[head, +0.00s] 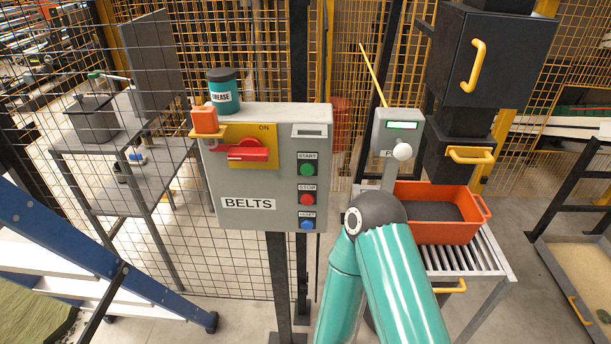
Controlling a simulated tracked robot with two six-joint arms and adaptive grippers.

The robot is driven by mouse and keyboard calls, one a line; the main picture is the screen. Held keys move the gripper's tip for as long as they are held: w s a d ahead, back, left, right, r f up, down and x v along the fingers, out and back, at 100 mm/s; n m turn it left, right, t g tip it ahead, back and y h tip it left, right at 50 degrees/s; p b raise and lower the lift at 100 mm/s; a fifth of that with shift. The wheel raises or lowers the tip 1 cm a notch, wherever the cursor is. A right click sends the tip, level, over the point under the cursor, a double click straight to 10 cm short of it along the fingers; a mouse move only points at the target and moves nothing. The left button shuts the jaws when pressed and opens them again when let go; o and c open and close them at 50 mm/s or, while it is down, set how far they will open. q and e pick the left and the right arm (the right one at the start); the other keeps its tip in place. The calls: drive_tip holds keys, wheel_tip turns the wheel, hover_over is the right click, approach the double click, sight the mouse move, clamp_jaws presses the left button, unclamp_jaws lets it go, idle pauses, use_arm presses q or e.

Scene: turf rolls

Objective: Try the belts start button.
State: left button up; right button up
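The grey BELTS box (222,221) stands on a post in the middle of the head view. The green START button (307,169) is at the top of its right column, uncovered, with nothing touching it. Below it are the red STOP button (306,199) and a blue button (307,224). A red switch handle (247,153) lies horizontal on a yellow plate (268,133) with ON at its top. An orange padlock-like block (205,120) sits at the handle's left end. A small display (310,131) looks unlit. Neither gripper shows; one of my teal arms is bent in front, right of the box.
A grease can (223,92) stands on top of the box. A blue ladder (90,257) leans at left; mesh fence stands behind.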

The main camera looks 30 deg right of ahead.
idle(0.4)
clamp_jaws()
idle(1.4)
